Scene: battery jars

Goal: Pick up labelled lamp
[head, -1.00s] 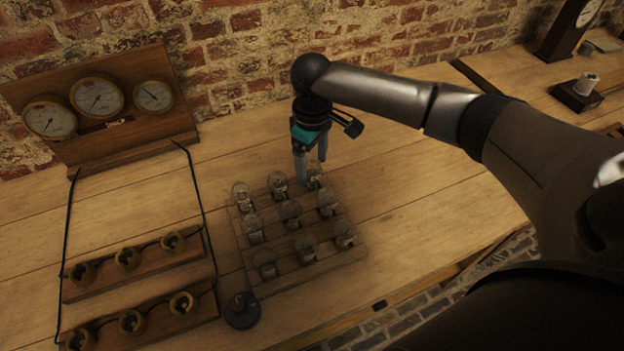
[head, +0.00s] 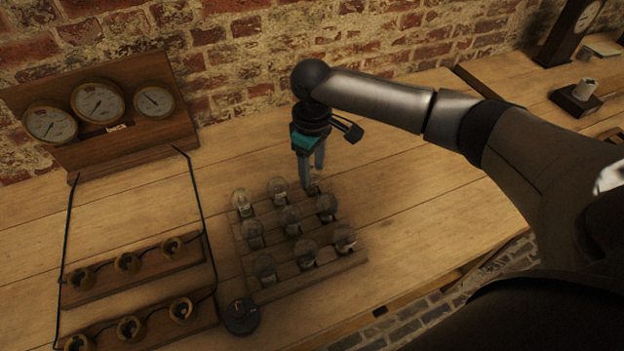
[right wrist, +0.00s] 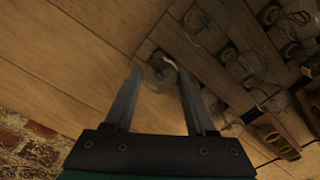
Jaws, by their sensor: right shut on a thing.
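Several clear glass lamps stand in rows on a wooden rack (head: 290,287) in the head view. My right gripper (head: 312,178) points down at the rack's far right corner, shut on the lamp (head: 314,188) there. The right wrist view shows that lamp's round glass (right wrist: 160,75) between the two fingertips (right wrist: 159,74). The fingers partly hide it in the head view. I cannot read a label on it. Its base appears to be still at the rack. My left gripper is not in view.
Other lamps (head: 327,207) stand close beside and in front of the held one. A gauge board (head: 150,133) and lamp-socket strips (head: 150,272) are at left. A round black knob (head: 241,316) sits in front of the rack. The table right of the rack is clear.

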